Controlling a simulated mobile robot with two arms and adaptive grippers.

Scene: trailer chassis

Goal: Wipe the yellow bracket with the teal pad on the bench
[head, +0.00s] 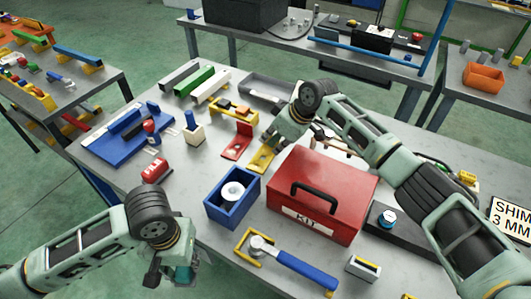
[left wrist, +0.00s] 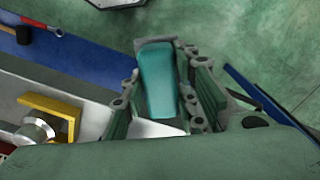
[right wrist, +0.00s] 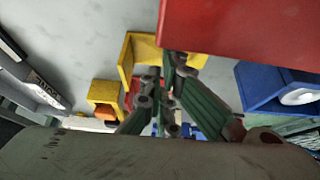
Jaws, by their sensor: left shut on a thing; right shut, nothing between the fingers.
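My left gripper (head: 175,272) is shut on the teal pad (head: 184,274), off the bench's front edge at lower left. The pad also shows between the fingers in the left wrist view (left wrist: 157,80). One yellow angled piece (head: 262,158) lies behind the red box, just below my right gripper (head: 268,139). It seems to be the yellow bracket in the right wrist view (right wrist: 127,58), partly hidden by the red box. My right gripper is shut and empty. Another yellow piece (head: 240,243) stands around the wrench head at the bench front. I cannot tell which is the task's bracket.
The red KIT box (head: 318,205) fills the middle of the bench (head: 205,225). A blue bin (head: 232,198) with a white roll stands left of it.

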